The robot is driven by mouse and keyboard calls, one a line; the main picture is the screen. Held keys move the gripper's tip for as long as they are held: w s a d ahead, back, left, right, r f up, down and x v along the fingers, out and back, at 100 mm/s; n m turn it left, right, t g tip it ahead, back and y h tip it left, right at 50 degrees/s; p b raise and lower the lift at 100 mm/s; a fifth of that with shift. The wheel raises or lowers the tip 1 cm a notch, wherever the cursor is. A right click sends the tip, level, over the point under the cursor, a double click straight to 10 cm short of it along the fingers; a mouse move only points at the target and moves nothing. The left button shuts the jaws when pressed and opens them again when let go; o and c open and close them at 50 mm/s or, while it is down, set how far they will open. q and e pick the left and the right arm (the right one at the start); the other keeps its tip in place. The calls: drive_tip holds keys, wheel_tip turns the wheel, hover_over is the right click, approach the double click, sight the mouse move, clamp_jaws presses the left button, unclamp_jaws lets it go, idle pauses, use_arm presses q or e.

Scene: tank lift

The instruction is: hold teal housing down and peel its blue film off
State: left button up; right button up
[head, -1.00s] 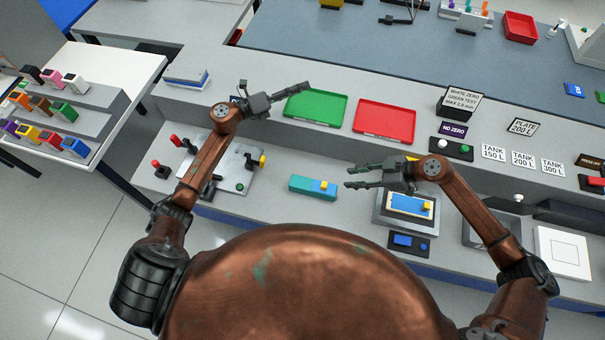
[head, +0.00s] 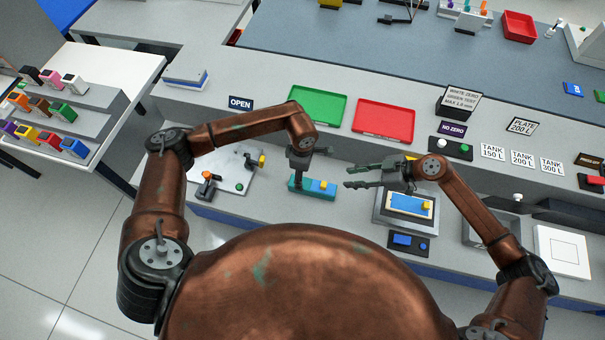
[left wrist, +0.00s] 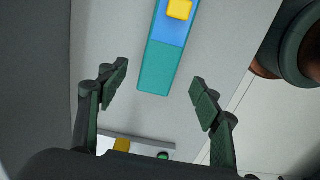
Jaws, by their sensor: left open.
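The teal housing (head: 309,195) lies on the near grey counter. Its blue film (head: 314,185) covers the right part, with a yellow tab (head: 323,186) on it. My left gripper (head: 299,182) points down over the housing's left end. In the left wrist view, its open fingers (left wrist: 158,83) stand either side of the teal end (left wrist: 157,68), apart from it; the film (left wrist: 172,30) and tab (left wrist: 179,9) are farther off. My right gripper (head: 350,177) is open and empty, pointing left, to the right of and above the housing in the picture.
A framed blue panel with a yellow tab (head: 425,205) stands below my right gripper. A plate with levers (head: 222,172) is left of the housing. Green (head: 318,106) and red (head: 384,122) trays lie behind. The counter just in front of the housing is clear.

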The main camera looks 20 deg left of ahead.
sight(313, 188)
use_arm(q)
wheel_tip(313, 188, down, 8)
drive_tip(key=shift+r, duration=0.15)
idle(0.3)
drive_tip(key=shift+c, duration=0.5)
